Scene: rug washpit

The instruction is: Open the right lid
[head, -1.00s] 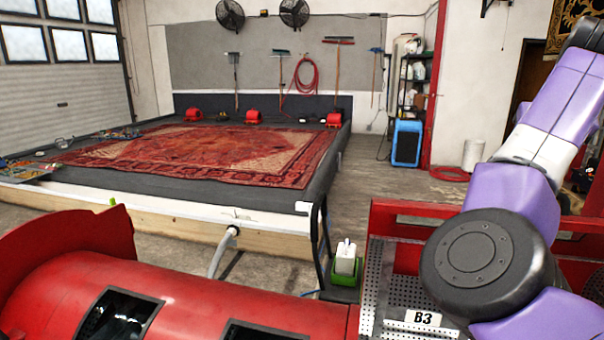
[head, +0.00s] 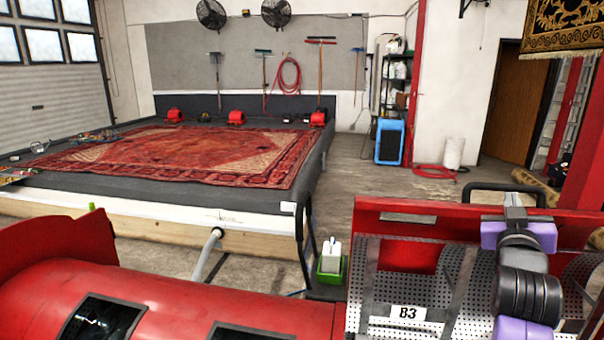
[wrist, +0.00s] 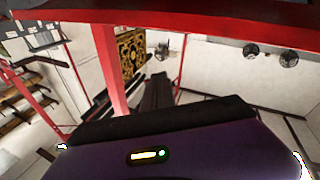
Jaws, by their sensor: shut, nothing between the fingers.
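On the right of the head view, a red-framed housing (head: 400,212) stands around a perforated metal surface (head: 375,270) with a "B3" tag. A black bar handle (head: 478,187) shows at its far edge, partly behind my arm. I cannot tell which part of it is the right lid. My gripper (head: 513,199) is over this housing, fingers together and empty, pointing away from me near the handle. In the head view it overlaps the far red edge; contact cannot be told. The wrist view shows a red band across the top, close to the camera.
A red drum with dark windows (head: 150,275) lies at front left. Beyond it is the wash pit with a patterned red rug (head: 180,155). A green box with a white bottle (head: 331,262) stands beside the housing. A red post (head: 585,160) rises at right.

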